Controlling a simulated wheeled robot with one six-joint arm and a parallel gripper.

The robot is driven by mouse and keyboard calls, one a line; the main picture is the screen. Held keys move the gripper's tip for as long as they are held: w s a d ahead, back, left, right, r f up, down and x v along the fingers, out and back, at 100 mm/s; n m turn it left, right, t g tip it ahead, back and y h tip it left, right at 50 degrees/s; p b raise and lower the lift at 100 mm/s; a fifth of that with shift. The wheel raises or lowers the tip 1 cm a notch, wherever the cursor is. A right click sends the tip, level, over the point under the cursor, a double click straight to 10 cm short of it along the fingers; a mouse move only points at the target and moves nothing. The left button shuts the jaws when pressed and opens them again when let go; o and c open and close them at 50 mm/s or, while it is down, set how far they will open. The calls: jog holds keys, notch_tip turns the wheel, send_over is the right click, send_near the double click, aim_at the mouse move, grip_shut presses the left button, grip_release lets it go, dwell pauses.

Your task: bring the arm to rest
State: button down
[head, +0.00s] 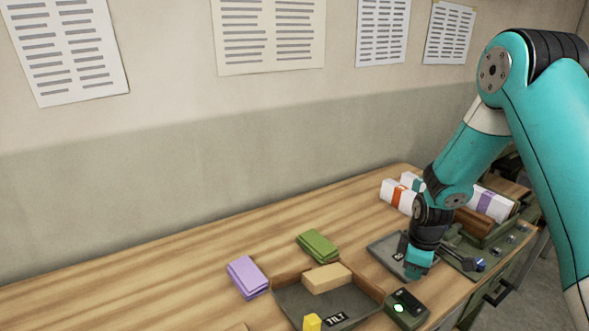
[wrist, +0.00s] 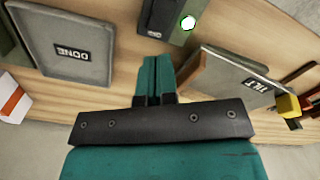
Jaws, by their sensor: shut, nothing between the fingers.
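My gripper (head: 418,264) is at the end of my teal arm, low over the right part of the wooden table. In the wrist view my gripper (wrist: 153,70) shows its two teal fingers pressed together with nothing between them. It is beside a grey tray (head: 383,249) whose label reads DONE in the wrist view (wrist: 88,72). A dark box with a lit white-green button (head: 405,308) stands close by, and it also shows in the wrist view (wrist: 165,20). My forearm hides part of the table's right end.
A grey tray labelled TILT (head: 350,322) holds a tan block (head: 326,278) and a yellow piece (head: 312,322). White banded boxes (head: 397,196) stand at the back right. The table's left side is clear.

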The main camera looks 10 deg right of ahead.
jog(key=s+a+r+m+y+b, duration=0.25)
jog(key=s+a+r+b, duration=0.35)
jog(key=a+r, duration=0.8)
jog(key=s+a+r+y+b, duration=0.1)
jog(key=s+a, duration=0.3)
jog(key=s, duration=0.4)
jog(key=s+a+r+b, duration=0.1)
jog(key=s+a, duration=0.3)
jog(key=s, duration=0.4)
jog(key=shift+s+a+r+y+b, duration=0.15)
jog(key=shift+r+y+b, duration=0.2)
jog(key=shift+r, duration=0.5)
jog(key=shift+m, duration=0.25)
jog(key=w+d+f+n+h, duration=0.1)
jog(key=w+d+f+n, duration=0.2)
jog(key=w+d+n, duration=0.2)
jog(key=w+d+f+n+h+b, duration=0.1)
jog(key=w+d+f+n, duration=0.3)
jog(key=w+d, duration=0.5)
jog(key=w+d+f+n+h+b, duration=0.1)
jog(key=w+d+f+n+h, duration=0.1)
jog(key=w+d+n, duration=0.4)
jog(key=shift+w+d+f, duration=0.85)
jog(key=shift+w+d, duration=0.25)
jog(key=shift+d, duration=0.15)
